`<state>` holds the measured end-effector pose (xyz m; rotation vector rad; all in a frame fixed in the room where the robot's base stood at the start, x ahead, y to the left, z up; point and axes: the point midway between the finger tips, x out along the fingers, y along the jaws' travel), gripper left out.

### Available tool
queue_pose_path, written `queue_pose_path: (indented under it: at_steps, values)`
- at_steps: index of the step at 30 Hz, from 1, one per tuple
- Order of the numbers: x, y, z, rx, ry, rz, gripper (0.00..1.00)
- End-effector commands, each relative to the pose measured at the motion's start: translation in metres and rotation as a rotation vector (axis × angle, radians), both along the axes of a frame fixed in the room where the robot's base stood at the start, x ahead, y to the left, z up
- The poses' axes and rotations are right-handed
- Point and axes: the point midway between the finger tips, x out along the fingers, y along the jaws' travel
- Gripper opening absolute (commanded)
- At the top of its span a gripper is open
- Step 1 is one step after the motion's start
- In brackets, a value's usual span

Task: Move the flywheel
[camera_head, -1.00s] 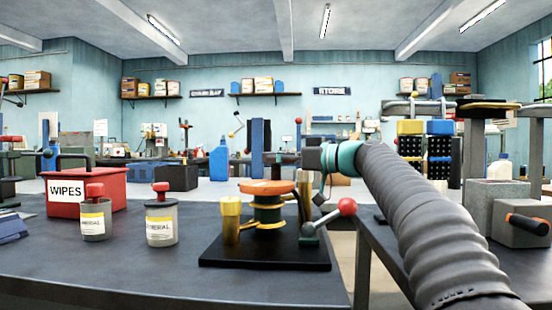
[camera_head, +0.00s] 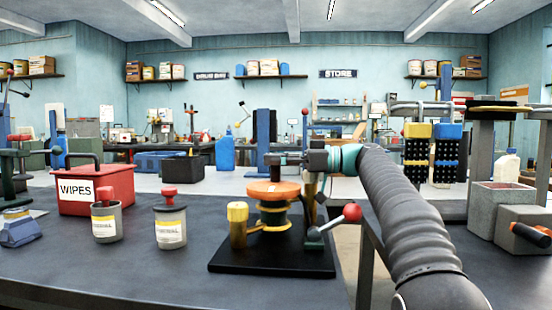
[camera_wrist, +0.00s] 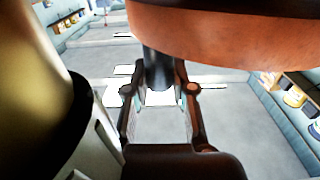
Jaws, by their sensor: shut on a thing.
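The flywheel is most likely the orange disc (camera_head: 262,189) on top of a green and yellow body, which stands on a black base plate (camera_head: 225,262) on the bench. A dark upright stem rises from the disc. My gripper (camera_head: 275,160) reaches in from the right, level, just above the disc. In the wrist view the disc's orange rim (camera_wrist: 225,40) fills the top. There, my gripper (camera_wrist: 160,95) has its two fingers on either side of the dark stem (camera_wrist: 158,65), shut on it. The contact itself is partly hidden.
A yellow post (camera_head: 238,222) stands left of the disc, and a lever with a red ball (camera_head: 352,213) stands right of it. Two grey cans (camera_head: 171,228) and a red WIPES box (camera_head: 110,190) are farther left. The bench's front is clear.

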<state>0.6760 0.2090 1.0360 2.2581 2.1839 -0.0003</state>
Motion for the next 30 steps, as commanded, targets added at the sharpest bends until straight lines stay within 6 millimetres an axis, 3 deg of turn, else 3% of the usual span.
queue_pose_path:
  at_steps: [1, 3, 4, 17, 30]
  values:
    - [0.000, 0.000, 0.000, 0.001, 0.000, -0.001, 0.31]
    - [0.000, 0.000, 0.000, 0.001, 0.000, -0.001, 0.49]
    - [0.000, 0.000, 0.000, 0.001, 0.000, -0.001, 0.50]
    - [-0.001, -0.001, -0.002, 0.000, -0.002, -0.036, 0.50]
    - [-0.005, -0.014, -0.003, 0.000, -0.002, -0.338, 0.50]
